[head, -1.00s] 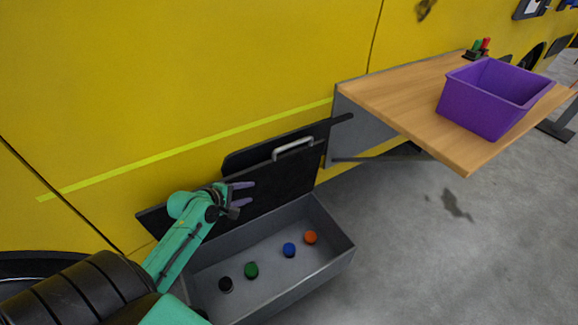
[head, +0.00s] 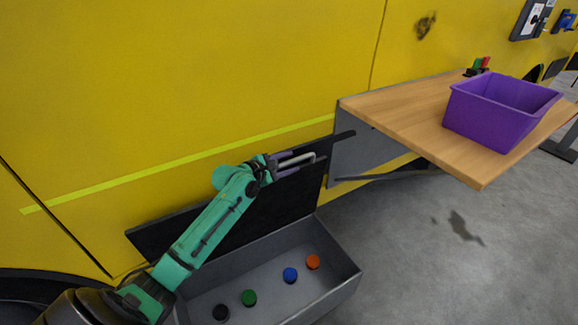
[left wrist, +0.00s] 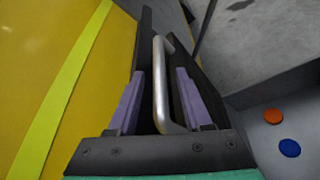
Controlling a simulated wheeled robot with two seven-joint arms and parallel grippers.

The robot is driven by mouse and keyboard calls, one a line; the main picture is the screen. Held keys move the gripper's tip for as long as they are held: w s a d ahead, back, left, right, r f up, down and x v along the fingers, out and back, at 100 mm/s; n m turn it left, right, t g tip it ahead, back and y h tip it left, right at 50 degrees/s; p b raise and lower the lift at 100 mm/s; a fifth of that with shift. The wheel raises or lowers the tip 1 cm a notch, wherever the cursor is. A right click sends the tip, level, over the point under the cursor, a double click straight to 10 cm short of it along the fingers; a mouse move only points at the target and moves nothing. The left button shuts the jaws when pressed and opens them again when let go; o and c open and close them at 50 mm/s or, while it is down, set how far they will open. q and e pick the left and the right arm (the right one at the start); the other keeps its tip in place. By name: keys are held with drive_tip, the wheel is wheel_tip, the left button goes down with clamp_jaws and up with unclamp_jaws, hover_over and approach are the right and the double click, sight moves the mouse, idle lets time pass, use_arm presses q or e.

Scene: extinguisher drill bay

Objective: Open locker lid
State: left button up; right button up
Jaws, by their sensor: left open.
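The black locker lid (head: 292,198) stands raised, leaning near the yellow wall behind the grey locker (head: 338,285). Its silver bar handle (head: 308,157) sits near the lid's top edge. My left gripper (head: 285,163) is at the handle, with its purple fingers open. In the left wrist view the handle (left wrist: 159,85) runs between the two spread fingers of the gripper (left wrist: 160,74), with gaps visible. My right gripper is not in view.
Inside the locker lie a black (head: 221,312), a green (head: 249,297), a blue (head: 290,275) and an orange (head: 313,262) round piece. A wooden shelf (head: 410,118) with a purple bin (head: 490,118) juts out at the right. Grey floor is clear below it.

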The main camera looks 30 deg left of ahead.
use_arm(q)
drive_tip(key=shift+w, duration=0.1)
clamp_jaws()
idle(1.4)
